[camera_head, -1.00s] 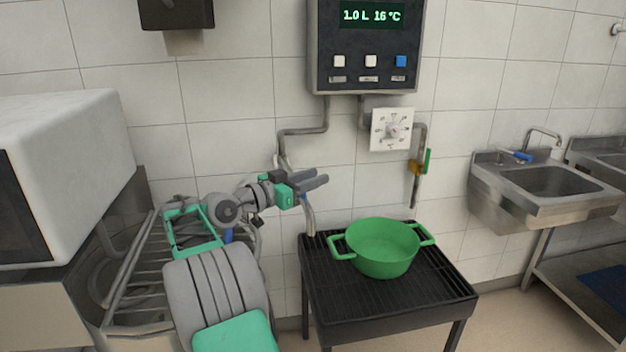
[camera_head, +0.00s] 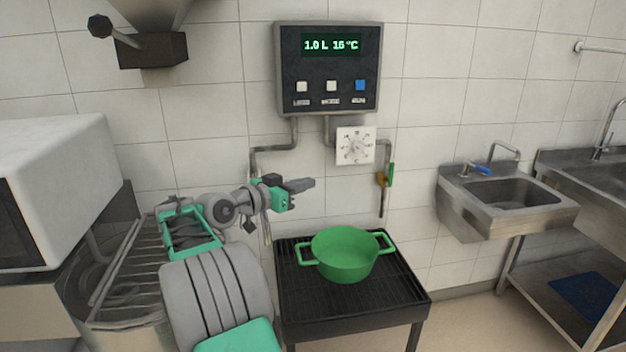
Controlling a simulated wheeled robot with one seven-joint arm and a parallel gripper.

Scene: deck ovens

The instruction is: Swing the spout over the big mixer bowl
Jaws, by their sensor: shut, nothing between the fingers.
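The water meter's bent pipe (camera_head: 272,149) comes down the wall to the spout, which is mostly hidden behind my gripper. A short piece that looks like the spout's lower end (camera_head: 267,230) shows just below my wrist. My gripper (camera_head: 305,184) is shut and empty, its fingers pointing right in front of the wall. I cannot tell whether it touches the spout. The big steel mixer bowl (camera_head: 115,335) with its wire guard is at lower left, partly hidden by my arm. The spout piece is right of the bowl, near the left edge of the black stand.
A green pot (camera_head: 345,262) sits on the black slatted stand (camera_head: 300,310). The meter box (camera_head: 329,95) reads 1.0 L 16 °C, with a white dial (camera_head: 355,146) below. A white machine (camera_head: 60,180) stands at left and a steel sink (camera_head: 515,195) at right.

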